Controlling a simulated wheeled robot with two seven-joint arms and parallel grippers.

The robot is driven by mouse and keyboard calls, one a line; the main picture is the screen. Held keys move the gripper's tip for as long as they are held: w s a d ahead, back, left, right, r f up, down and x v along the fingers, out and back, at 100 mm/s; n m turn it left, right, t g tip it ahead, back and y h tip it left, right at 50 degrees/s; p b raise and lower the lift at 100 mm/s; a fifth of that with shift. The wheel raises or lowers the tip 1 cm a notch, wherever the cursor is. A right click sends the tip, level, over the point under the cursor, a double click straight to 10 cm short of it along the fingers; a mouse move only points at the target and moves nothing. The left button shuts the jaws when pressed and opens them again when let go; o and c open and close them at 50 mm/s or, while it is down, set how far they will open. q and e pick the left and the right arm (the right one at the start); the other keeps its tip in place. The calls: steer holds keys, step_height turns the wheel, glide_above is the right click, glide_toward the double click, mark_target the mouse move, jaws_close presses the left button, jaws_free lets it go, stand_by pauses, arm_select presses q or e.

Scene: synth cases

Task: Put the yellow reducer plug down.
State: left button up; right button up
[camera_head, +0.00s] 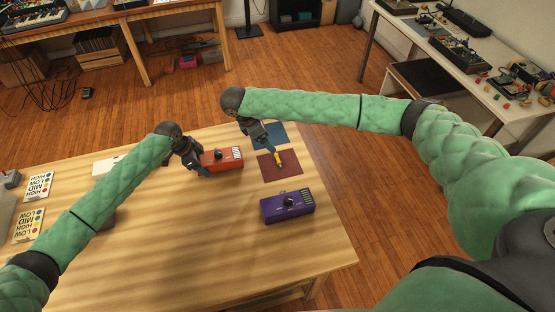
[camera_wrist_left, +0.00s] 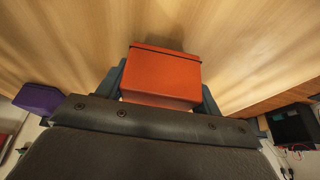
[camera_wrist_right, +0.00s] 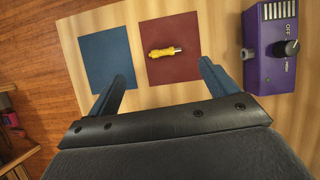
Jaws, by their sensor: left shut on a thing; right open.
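The yellow reducer plug (camera_wrist_right: 165,51), with a metallic end, lies on the dark red square mat (camera_wrist_right: 185,25) in the right wrist view. It also shows in the head view (camera_head: 279,160), close to my right gripper's fingertips. My right gripper (camera_wrist_right: 162,73) is open, its fingers apart with nothing between them, and the plug lies just beyond them. My left gripper (camera_head: 205,166) is shut on the red box (camera_head: 224,158), with a finger on each side of the box in the left wrist view (camera_wrist_left: 162,75).
A blue square mat (camera_wrist_right: 107,55) lies beside the red one. A purple box with a knob (camera_head: 288,206) stands nearer on the wooden table (camera_head: 190,240). Labelled cards (camera_head: 38,186) lie at the left. The table's middle front is clear.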

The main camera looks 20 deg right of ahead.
mark_target(278, 160)
steer(key=shift+m+y, duration=0.3)
steer(key=x, duration=0.4)
steer(key=a+x, duration=0.1)
steer(key=x, duration=0.7)
steer(key=shift+s+a+f, duration=0.1)
steer(key=shift+s+f, duration=0.3)
steer(key=shift+f, duration=0.25)
steer(key=shift+c, duration=0.4)
steer(key=c, duration=1.1)
steer(key=shift+o, duration=0.2)
steer(key=shift+r, duration=0.1)
step_height(278, 160, up, 11)
steer(key=m+g, duration=0.2)
steer(key=m, duration=0.2)
steer(key=shift+y, duration=0.3)
steer(key=shift+w+f, duration=0.15)
steer(key=shift+f, duration=1.45)
steer(key=shift+w+f, duration=0.15)
steer(key=shift+f, duration=1.45)
steer(key=shift+w+f, duration=0.15)
steer(key=shift+f, duration=1.5)
